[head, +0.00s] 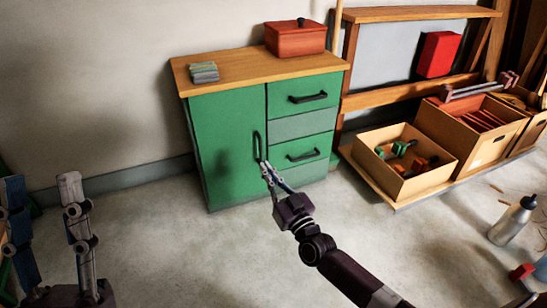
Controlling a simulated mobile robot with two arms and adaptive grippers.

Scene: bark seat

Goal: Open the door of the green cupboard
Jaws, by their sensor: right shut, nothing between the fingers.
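The green cupboard (226,140) stands against the wall with a wooden top. Its door, on the left side of the front, looks shut. The black upright door handle (257,145) is near the door's right edge. My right gripper (265,166) is shut and empty, its fingertips by the lower end of the handle in the picture. I cannot tell whether they touch it. My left gripper (44,182) is at the lower left, away from the cupboard, with its fingers wide apart and nothing between them.
Drawers with black handles (308,97) fill the cupboard's right side. A red box (296,40) and a small stack (204,72) lie on top. Open boxes (406,182) stand on a low board to the right. A bottle (512,221) is at the far right. The floor before the cupboard is clear.

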